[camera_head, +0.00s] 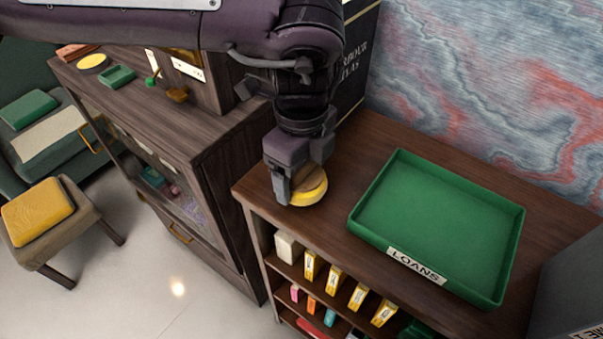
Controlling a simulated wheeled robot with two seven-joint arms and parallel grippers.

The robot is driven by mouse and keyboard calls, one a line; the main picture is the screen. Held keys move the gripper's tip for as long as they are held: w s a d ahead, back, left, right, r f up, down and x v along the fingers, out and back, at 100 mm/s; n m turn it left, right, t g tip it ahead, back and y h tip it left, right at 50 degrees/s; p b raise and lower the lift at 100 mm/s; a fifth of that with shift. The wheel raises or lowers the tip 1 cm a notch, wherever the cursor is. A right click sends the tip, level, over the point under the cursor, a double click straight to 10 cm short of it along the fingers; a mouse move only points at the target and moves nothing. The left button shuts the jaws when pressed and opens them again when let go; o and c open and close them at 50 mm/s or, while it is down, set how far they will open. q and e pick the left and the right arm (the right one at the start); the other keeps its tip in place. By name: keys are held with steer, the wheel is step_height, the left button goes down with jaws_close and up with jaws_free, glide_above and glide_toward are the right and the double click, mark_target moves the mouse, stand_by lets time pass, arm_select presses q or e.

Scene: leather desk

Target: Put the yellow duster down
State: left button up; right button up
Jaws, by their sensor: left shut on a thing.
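The yellow duster (314,194) is a round thing with a wooden top and a yellow lower part. My left gripper (293,184) points down and is shut on the duster, at the left front corner of the brown shelf top (340,149). The duster is at or just above the wood; I cannot tell whether it touches. The gripper's fingers hide its left side. My right gripper is not in view.
A green tray labelled LOANS (440,220) lies right of the duster on the shelf top. Small boxes (335,276) fill the shelves below. A dark cabinet (160,110) stands left, and a black box (352,60) stands behind. Bare wood lies between duster and tray.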

arm_select(q)
step_height(320, 180, down, 2)
steer(key=shift+w+f, duration=0.1)
steer(key=shift+f, duration=0.1)
steer(key=o, duration=0.9)
step_height(320, 180, up, 12)
steer(key=shift+r+b, duration=0.2)
steer(key=shift+b, duration=0.3)
